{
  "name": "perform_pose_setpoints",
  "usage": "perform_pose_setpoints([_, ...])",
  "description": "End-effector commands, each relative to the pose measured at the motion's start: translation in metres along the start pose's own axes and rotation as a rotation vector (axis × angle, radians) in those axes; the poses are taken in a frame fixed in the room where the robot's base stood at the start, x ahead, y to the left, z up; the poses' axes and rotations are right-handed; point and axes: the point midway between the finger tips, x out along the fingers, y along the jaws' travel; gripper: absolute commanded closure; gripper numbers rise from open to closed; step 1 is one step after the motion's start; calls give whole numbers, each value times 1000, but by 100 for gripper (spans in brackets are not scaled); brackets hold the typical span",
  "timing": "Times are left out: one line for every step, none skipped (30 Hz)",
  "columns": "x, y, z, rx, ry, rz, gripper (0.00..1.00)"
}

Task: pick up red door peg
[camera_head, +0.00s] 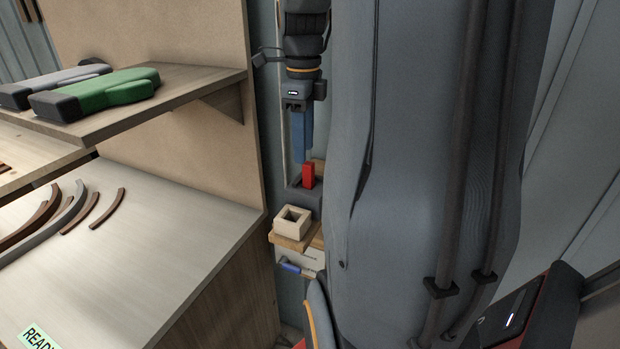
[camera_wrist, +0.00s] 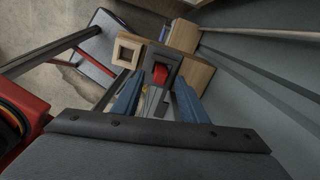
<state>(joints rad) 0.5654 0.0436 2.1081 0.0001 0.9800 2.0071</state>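The red door peg (camera_head: 309,175) stands upright in a dark grey block (camera_head: 304,198). In the wrist view the peg (camera_wrist: 160,73) shows from above, near the middle, with the dark block around it. My gripper (camera_head: 302,156) points down with its blue fingers above and close to the peg. In the wrist view the gripper's two blue fingers (camera_wrist: 157,96) are spread apart, with the peg seen beyond the gap between them. Nothing is held. The head view shows the fingers overlapped, and whether they touch the peg is hard to tell.
A beige block with a square hole (camera_head: 291,222) sits beside the dark block on a wooden ledge (camera_head: 291,243). A tan panel (camera_head: 190,35) and grey workbench (camera_head: 180,230) stand to the left. Green (camera_head: 110,93) and grey parts lie on a shelf; curved strips (camera_head: 60,218) lie on the bench.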

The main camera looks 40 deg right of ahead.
Motion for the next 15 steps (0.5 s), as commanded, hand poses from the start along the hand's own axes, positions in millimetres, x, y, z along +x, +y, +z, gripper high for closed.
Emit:
perform_pose_setpoints([-6,-5,-6,66,2,3,61])
perform_pose_setpoints([-8,-6,-8,97,2,4,61])
perform_pose_setpoints([-9,-8,-11,131,3,6,61])
perform_pose_setpoints([-10,-9,-12,150,4,7,61])
perform_pose_setpoints([-10,-10,-14,163,5,9,61])
perform_pose_setpoints([-8,-10,-14,175,6,10,61])
perform_pose_setpoints([-6,-10,-14,180,6,11,61])
perform_pose_setpoints([-2,-10,-15,182,7,12,61])
perform_pose_setpoints([2,-9,-15,182,8,13,61])
perform_pose_setpoints([5,-9,-14,181,7,12,61])
perform_pose_setpoints([8,-9,-14,180,7,11,61])
perform_pose_setpoints([12,-8,-14,180,7,12,61])
perform_pose_setpoints([15,-8,-14,179,6,11,61])
perform_pose_setpoints([17,-8,-14,179,7,12,61])
perform_pose_setpoints([21,-6,-14,178,7,13,61])
